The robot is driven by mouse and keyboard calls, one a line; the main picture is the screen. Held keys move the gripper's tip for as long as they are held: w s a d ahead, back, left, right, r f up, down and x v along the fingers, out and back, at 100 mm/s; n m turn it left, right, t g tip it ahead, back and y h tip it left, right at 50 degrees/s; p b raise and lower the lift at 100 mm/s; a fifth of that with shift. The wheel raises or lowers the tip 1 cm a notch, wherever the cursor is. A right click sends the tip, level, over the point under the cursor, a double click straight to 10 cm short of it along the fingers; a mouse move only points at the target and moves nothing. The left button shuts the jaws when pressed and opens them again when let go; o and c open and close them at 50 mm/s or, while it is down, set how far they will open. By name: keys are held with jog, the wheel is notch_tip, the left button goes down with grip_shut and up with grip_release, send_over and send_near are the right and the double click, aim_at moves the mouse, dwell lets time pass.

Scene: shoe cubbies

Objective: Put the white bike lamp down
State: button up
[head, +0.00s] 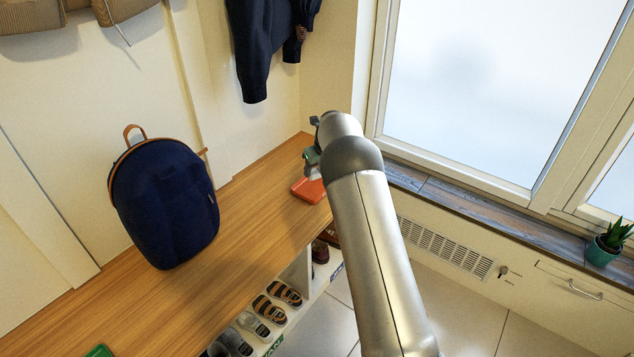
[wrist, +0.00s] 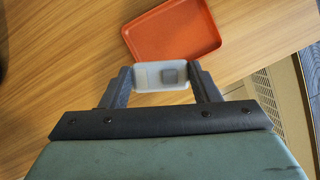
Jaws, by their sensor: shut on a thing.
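The white bike lamp (wrist: 148,77) is a small pale block with a grey square on it, seen in the wrist view. My gripper (wrist: 163,82) is shut on it, with one dark finger at each end. In the head view my gripper (head: 312,165) is at the far end of the wooden bench, mostly hidden by my arm. An orange tray (wrist: 172,32) lies on the bench just beyond the lamp in the wrist view. It also shows partly behind my arm in the head view (head: 308,190). I cannot tell the lamp's height above the bench.
A navy backpack (head: 165,205) stands on the wooden bench (head: 245,235) to the left. Shoes (head: 270,308) sit in cubbies under the bench's front edge. A window sill with a plant (head: 606,245) is at right. The bench between backpack and tray is clear.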

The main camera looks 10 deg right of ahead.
jog(key=w+f, duration=0.2)
jog(key=w+f+b, duration=0.1)
jog(key=w+f, duration=0.1)
jog(key=f, duration=0.1)
jog(key=shift+w+f, duration=0.35)
jog(key=shift+w, duration=0.25)
jog(key=shift+w+f+b, duration=0.25)
jog(key=shift+f+b, duration=0.2)
jog(key=shift+f, duration=1.3)
jog(key=shift+f+b, duration=0.1)
jog(key=shift+b, duration=0.2)
jog(key=o, duration=1)
jog(key=shift+f, duration=0.1)
